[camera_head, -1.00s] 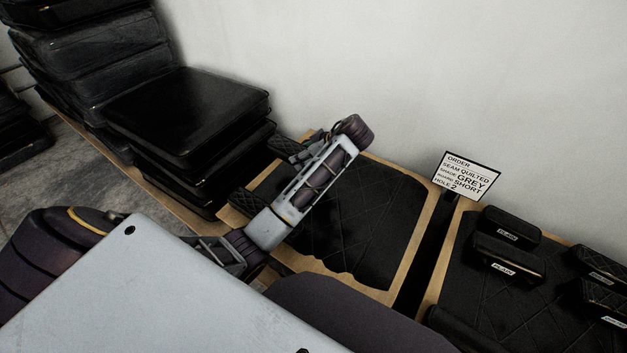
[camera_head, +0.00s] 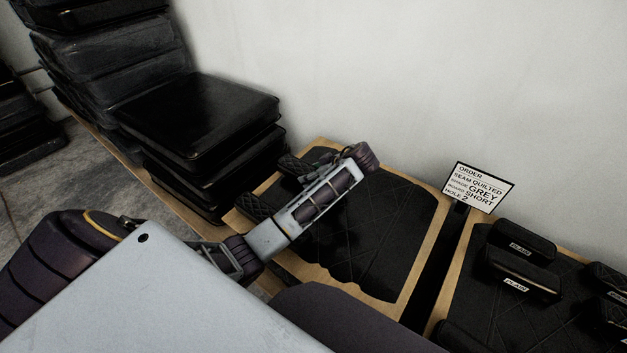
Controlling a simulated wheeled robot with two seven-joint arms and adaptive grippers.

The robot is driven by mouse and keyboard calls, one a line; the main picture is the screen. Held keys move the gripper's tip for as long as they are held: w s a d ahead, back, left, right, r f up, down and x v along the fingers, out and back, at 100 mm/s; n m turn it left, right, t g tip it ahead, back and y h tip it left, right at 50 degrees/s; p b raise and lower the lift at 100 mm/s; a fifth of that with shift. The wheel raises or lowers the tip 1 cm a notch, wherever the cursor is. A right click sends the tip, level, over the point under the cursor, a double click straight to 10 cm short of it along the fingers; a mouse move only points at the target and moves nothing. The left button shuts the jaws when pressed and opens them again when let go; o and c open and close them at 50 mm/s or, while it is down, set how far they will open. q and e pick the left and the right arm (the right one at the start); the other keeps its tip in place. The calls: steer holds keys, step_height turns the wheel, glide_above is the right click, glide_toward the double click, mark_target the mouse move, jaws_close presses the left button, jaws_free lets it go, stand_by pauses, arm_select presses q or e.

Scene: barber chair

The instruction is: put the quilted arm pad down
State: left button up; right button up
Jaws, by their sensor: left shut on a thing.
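My left gripper (camera_head: 315,168) is over the far left part of a black quilted mat with a tan wooden border (camera_head: 400,225). It is shut on a dark quilted arm pad (camera_head: 292,164), which shows at its left side; the fingers and forearm hide part of it. I cannot tell whether the pad touches the mat or hangs just above it. A second dark pad (camera_head: 254,207) lies at the mat's left edge, beside my forearm. My right gripper is not in view.
A stack of black cushions (camera_head: 200,110) stands left of the mat. An order sign (camera_head: 479,187) reads quilted, grey, short, hole 2. Right of a dark gap, another board (camera_head: 485,325) holds several labelled pads (camera_head: 522,277). The mat's right half is clear.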

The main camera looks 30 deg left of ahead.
arm_select(q)
steer(key=shift+f, duration=0.8)
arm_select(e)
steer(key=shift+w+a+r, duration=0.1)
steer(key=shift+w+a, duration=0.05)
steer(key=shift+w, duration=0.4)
arm_select(q)
steer(key=shift+f, duration=0.15)
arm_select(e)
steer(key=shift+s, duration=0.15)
arm_select(q)
steer(key=o, duration=0.9)
steer(key=shift+f, duration=0.1)
steer(key=o, duration=0.4)
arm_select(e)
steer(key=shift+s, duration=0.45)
arm_select(q)
steer(key=shift+r, duration=0.2)
